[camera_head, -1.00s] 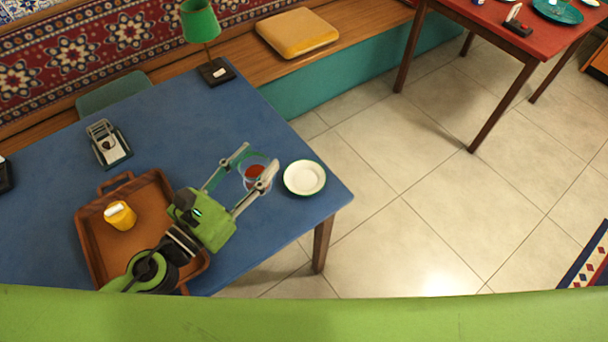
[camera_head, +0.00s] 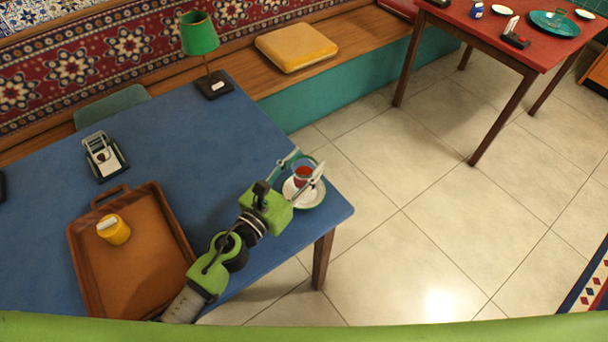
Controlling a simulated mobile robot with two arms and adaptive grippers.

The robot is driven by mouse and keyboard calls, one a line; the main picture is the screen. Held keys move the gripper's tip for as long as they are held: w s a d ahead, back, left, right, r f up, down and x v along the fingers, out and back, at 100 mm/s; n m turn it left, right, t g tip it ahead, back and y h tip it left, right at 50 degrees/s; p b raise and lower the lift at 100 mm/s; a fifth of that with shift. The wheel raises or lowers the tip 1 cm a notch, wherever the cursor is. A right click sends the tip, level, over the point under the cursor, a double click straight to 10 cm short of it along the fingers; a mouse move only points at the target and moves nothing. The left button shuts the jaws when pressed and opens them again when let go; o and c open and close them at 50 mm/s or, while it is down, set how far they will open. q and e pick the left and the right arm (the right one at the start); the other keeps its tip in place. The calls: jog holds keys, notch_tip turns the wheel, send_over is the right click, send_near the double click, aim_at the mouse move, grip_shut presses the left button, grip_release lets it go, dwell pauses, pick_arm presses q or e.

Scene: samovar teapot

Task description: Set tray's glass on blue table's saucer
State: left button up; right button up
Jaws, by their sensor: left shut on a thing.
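The glass (camera_head: 304,173), clear with red tea in it, stands upright between the fingers of my left gripper (camera_head: 308,161), which is shut on it. The glass is over the far part of the white, green-rimmed saucer (camera_head: 304,198) near the blue table's right corner. I cannot tell whether its base touches the saucer. The fingers partly cover the glass and the saucer's far rim. The brown tray (camera_head: 150,262) lies to the left on the blue table (camera_head: 185,130). My right gripper is not in view.
A yellow container (camera_head: 114,231) stands in the tray. A napkin holder (camera_head: 103,156) and a green lamp (camera_head: 200,38) stand farther back on the blue table. The table's middle is clear. A red table (camera_head: 475,32) is at the upper right.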

aim_at(298, 182)
pick_arm(q)
notch_tip(298, 182, down, 3)
jog(key=shift+f+b, duration=0.1)
jog(key=shift+b, duration=0.7)
jog(key=shift+f+b, duration=0.25)
jog(key=shift+b, duration=0.05)
jog(key=o, duration=1.2)
jog(key=shift+o, duration=0.2)
